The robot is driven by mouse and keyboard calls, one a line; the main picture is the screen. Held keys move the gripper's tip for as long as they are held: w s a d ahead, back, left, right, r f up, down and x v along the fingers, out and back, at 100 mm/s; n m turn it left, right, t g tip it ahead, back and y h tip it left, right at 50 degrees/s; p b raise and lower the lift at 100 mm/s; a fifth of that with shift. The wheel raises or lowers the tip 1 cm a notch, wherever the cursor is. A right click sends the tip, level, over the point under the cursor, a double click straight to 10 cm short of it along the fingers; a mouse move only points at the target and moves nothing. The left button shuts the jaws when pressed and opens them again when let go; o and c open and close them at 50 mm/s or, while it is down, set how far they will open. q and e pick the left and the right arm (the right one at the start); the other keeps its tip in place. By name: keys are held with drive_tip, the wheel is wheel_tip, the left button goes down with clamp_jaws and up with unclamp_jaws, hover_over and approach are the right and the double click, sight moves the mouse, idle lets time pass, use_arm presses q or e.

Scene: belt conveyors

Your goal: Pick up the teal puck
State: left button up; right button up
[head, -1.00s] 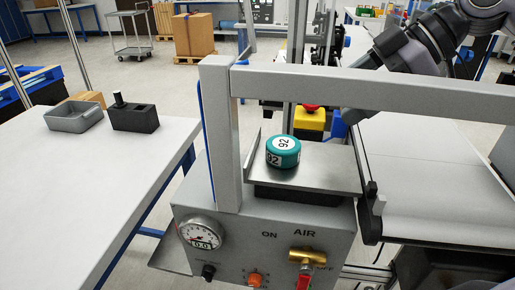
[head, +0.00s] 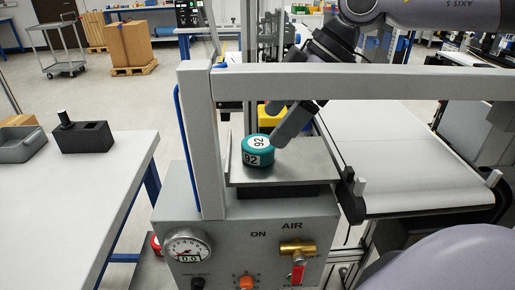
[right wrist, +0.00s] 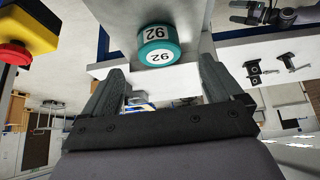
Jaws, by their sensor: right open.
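The teal puck (head: 258,150), marked 92 on its top and side, sits flat on a metal plate (head: 310,168) on top of the air station. My right gripper (head: 277,123) is open and tilted, just behind and right of the puck, below the frame's crossbar. One finger ends close to the puck's right side; contact cannot be told. In the right wrist view the puck (right wrist: 157,45) lies beyond and between the two spread fingertips.
The grey frame crossbar (head: 370,83) and post (head: 200,140) stand around the plate. A yellow box with a red button (right wrist: 22,32) is close to my right gripper. A conveyor (head: 390,150) lies right. A left table holds a black block (head: 83,136) and grey bin (head: 20,144).

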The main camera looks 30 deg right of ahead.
sight(260, 142)
drive_tip(key=shift+x, duration=2.55)
drive_tip(key=c, duration=1.2)
